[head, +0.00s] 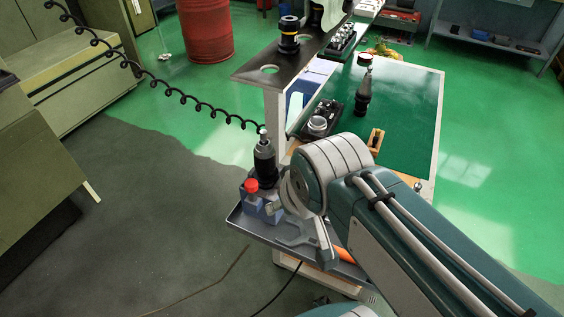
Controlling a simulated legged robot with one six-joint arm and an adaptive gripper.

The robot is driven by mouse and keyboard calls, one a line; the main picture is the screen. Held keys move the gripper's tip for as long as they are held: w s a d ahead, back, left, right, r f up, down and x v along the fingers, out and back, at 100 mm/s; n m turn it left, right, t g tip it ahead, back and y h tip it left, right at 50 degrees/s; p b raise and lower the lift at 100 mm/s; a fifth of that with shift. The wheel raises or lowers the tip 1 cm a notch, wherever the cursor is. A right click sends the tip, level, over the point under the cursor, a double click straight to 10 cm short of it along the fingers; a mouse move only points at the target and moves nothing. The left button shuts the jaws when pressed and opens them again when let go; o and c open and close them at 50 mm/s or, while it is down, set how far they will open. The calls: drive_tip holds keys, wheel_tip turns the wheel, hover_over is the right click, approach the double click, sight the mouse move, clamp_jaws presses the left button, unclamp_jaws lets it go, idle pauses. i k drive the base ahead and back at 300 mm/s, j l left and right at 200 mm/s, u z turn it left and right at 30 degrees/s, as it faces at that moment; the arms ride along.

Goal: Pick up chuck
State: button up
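Several dark tool holders could be the chuck, and I cannot tell which one is meant. One stands upright on the green mat (412,125), a black tapered holder (364,93). Another, a black holder with a yellow band (289,37), sits in the perforated shelf at the top. A third, a black cylindrical holder with a metal tip (264,160), stands at the left of the grey tray (238,217). My arm reaches in from the lower right and covers part of the cart.
A red-capped blue item (252,197) stands on the tray near my arm. A coiled black hose (185,97) hangs across the left. A red barrel (205,30) stands behind.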

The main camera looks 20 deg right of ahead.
sight(266, 181)
drive_tip(key=k+z, duration=0.1)
drive_tip(key=k, duration=0.2)
drive_tip(key=k+z, duration=0.2)
drive_tip(key=z, duration=0.8)
drive_tip(key=j+z, duration=0.4)
drive_tip(key=k+j+z, duration=0.1)
drive_tip(key=j+z, duration=0.25)
drive_tip(key=k+j+z, duration=0.1)
drive_tip(key=j+z, duration=0.3)
drive_tip(key=k+j+z, duration=0.15)
drive_tip(key=z, duration=0.2)
drive_tip(key=k+j+z, duration=0.1)
drive_tip(key=k+j, duration=0.3)
drive_tip(key=j, duration=0.2)
drive_tip(key=k+j+z, duration=0.1)
drive_tip(key=k+j, duration=0.35)
drive_tip(key=j, duration=0.15)
